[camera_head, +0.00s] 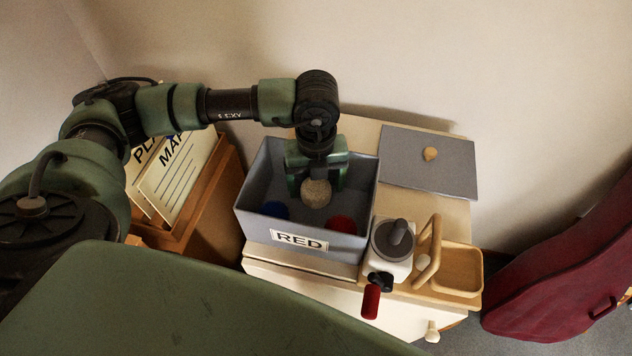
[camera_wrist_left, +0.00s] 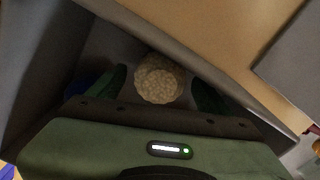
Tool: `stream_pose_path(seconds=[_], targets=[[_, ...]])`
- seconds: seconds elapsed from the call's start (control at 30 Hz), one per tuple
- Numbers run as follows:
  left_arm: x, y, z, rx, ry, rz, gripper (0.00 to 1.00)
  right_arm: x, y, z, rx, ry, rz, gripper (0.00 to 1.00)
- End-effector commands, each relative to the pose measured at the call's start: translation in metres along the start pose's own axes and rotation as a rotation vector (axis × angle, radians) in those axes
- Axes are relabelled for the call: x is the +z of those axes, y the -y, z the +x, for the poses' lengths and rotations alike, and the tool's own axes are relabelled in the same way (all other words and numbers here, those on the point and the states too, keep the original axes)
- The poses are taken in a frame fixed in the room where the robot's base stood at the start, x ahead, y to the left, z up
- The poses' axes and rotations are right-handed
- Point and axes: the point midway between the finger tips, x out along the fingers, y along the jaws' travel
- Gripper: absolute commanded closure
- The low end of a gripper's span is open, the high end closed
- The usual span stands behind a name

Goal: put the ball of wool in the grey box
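The grey box (camera_head: 251,225) stands open on the cabinet top, with a "RED" label on its front. My left gripper (camera_head: 316,188) points down inside the box. Its fingers are spread, with the beige ball of wool (camera_head: 316,193) between or just below their tips. In the left wrist view, the ball of wool (camera_wrist_left: 158,80) lies between the two green fingers (camera_wrist_left: 162,92), with a small gap on each side. I cannot tell whether the ball rests on the box floor. My right gripper is not in view.
A blue item (camera_head: 273,209) and a red item (camera_head: 341,223) lie in the box. A grinder (camera_head: 392,240) with a red handle and a wooden tray (camera_head: 457,268) stand to its right. A grey lid (camera_head: 428,165) lies behind them. Signs (camera_head: 180,170) in a wooden holder stand left.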

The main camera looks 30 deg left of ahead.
Motion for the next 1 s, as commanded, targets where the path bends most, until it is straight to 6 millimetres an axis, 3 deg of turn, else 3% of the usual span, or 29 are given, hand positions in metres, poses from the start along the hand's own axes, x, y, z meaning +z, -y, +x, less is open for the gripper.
stream_pose_path(seconds=[0.27,0.7,1.0], targets=[[0.001,0.001,-0.008,-0.002,0.002,0.0,0.2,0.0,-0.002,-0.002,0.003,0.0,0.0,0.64],[0.001,0.001,-0.095,-0.004,0.003,0.001,0.2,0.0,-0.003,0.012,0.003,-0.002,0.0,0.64],[0.0,0.0,-0.122,0.0,0.001,0.0,0.2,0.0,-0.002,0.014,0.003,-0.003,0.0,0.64]])
